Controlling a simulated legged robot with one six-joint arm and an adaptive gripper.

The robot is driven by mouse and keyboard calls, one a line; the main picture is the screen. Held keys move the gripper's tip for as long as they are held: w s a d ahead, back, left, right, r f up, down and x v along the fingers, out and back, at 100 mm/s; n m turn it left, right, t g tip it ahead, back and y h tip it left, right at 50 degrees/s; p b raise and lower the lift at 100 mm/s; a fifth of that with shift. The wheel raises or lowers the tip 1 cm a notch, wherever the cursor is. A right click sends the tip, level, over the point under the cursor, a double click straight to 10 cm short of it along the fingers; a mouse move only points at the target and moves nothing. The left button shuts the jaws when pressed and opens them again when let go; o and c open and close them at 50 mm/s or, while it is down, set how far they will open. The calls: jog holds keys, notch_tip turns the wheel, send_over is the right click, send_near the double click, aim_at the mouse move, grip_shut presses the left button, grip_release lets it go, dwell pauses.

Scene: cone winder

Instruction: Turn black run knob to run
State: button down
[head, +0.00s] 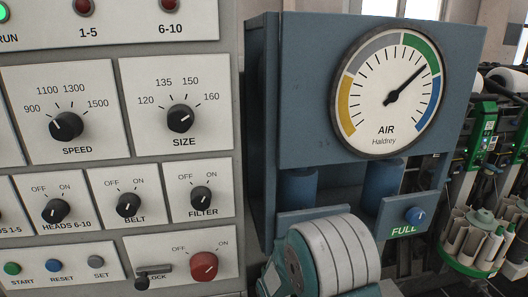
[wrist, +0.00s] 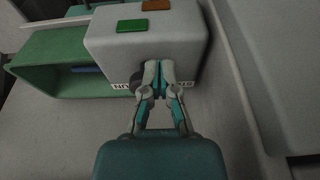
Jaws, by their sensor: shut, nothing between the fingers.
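In the wrist view, a pale box (wrist: 188,38) fills the upper middle. Its front carries a white label strip (wrist: 122,87) whose lettering appears upside down and is partly covered; "UN" and "ST" can be made out. A black knob (wrist: 136,84) shows only in part behind the left finger of my gripper (wrist: 158,70). My gripper is shut and empty, with its fingertips in front of the box face. I cannot tell whether they touch the knob, and its setting is hidden. The head view does not show my gripper.
A green button (wrist: 130,26) and an orange button (wrist: 156,5) are on the box. A green open housing (wrist: 50,60) lies left of it. The head view shows a panel with a red knob (head: 204,266), black selector knobs (head: 128,205) and an air gauge (head: 391,88).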

notch_tip(320, 180, up, 6)
jog(key=shift+s, duration=0.15)
dwell(0.5)
jog(key=shift+d, duration=0.1)
